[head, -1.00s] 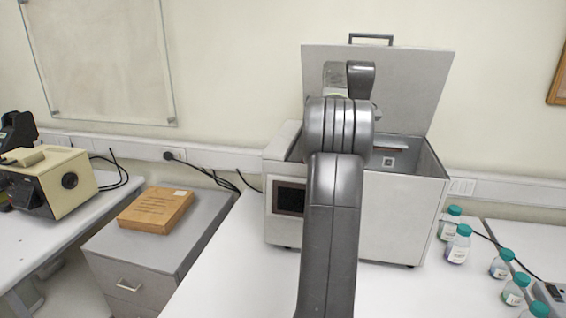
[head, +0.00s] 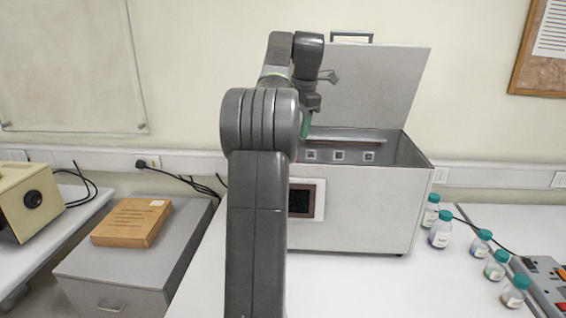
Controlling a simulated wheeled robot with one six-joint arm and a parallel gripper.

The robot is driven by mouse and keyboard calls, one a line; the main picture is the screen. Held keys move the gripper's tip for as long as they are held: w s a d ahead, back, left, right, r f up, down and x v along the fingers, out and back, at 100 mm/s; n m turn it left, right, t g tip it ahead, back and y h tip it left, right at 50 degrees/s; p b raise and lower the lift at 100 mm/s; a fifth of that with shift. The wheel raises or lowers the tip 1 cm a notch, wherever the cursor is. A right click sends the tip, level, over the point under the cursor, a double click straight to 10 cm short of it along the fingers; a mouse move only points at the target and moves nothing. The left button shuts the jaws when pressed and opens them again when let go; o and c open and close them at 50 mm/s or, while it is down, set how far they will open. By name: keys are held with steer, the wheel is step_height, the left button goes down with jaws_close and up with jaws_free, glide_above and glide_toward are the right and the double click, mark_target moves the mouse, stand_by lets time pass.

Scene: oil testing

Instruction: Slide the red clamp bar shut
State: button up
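A white box-shaped tester (head: 365,205) stands on the bench with its lid (head: 378,85) raised. Inside, a thin reddish-brown strip (head: 345,141) runs near the back wall; I cannot tell for sure that it is the red clamp bar. Several small square fittings (head: 339,156) show below it. My gripper (head: 308,112) is above the left part of the open box, partly hidden by my arm. A small green patch shows at its lower end; I cannot tell what it is. The fingers are too small and hidden to read.
Several teal-capped bottles (head: 440,232) stand right of the tester. A device with red parts (head: 548,280) is at the right edge. A brown box (head: 130,223) lies on a grey cabinet (head: 150,262) at left. The bench front is clear.

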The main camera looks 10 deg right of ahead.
steer(key=f, duration=0.4)
steer(key=w+f, duration=0.1)
steer(key=f, duration=0.3)
steer(key=w+f, duration=0.1)
steer(key=f, duration=0.4)
steer(key=shift+w+a+p, duration=0.15)
steer(key=shift+a+p, duration=0.2)
steer(key=shift+p, duration=0.05)
jaws_close()
